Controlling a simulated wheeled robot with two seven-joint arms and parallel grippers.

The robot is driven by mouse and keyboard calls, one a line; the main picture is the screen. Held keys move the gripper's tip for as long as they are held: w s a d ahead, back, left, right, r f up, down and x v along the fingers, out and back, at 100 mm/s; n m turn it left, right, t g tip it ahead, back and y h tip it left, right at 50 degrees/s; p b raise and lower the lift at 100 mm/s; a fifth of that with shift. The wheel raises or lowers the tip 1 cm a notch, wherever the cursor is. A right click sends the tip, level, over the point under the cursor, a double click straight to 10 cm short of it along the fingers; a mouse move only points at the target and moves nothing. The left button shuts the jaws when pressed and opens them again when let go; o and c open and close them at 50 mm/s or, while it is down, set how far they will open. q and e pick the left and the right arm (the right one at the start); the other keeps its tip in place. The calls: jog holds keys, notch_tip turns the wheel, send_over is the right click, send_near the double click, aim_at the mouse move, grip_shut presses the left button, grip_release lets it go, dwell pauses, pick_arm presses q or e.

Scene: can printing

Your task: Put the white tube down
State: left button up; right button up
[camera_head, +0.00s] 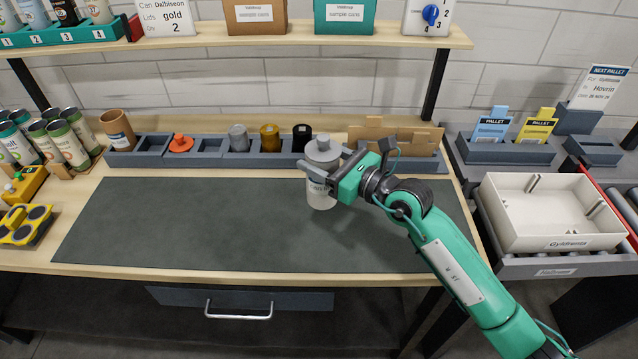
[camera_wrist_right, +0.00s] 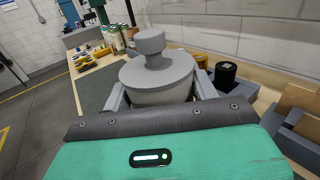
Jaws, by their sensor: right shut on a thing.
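The white tube (camera_head: 321,196) has a grey lid with a knob and a printed label on its side. It is upright at the back of the dark mat (camera_head: 200,225), right of the mat's middle. My right gripper (camera_head: 318,175) comes in from the right and is shut around the tube's upper part. In the right wrist view the tube's grey lid (camera_wrist_right: 158,72) fills the middle, with a finger on each side. I cannot tell whether the tube's base touches the mat. My left gripper is not in view.
Behind the mat stands a grey rack (camera_head: 150,157) with an orange piece (camera_head: 180,143) and grey, amber and black lidded pieces. Cardboard dividers (camera_head: 395,135) stand at right. A white crate (camera_head: 550,212) is on the right. Cans and yellow fixtures (camera_head: 25,225) are left. Most of the mat is clear.

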aim_at(322, 185)
notch_tip(322, 185, down, 7)
jog(key=shift+r+b, duration=0.1)
jog(key=shift+b, duration=0.25)
jog(key=shift+f, duration=0.25)
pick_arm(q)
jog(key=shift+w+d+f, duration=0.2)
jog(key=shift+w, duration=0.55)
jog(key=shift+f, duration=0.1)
pick_arm(e)
jog(key=shift+f, duration=0.1)
jog(key=o, duration=1.3)
jog(key=shift+f, duration=0.1)
jog(key=shift+c, duration=0.2)
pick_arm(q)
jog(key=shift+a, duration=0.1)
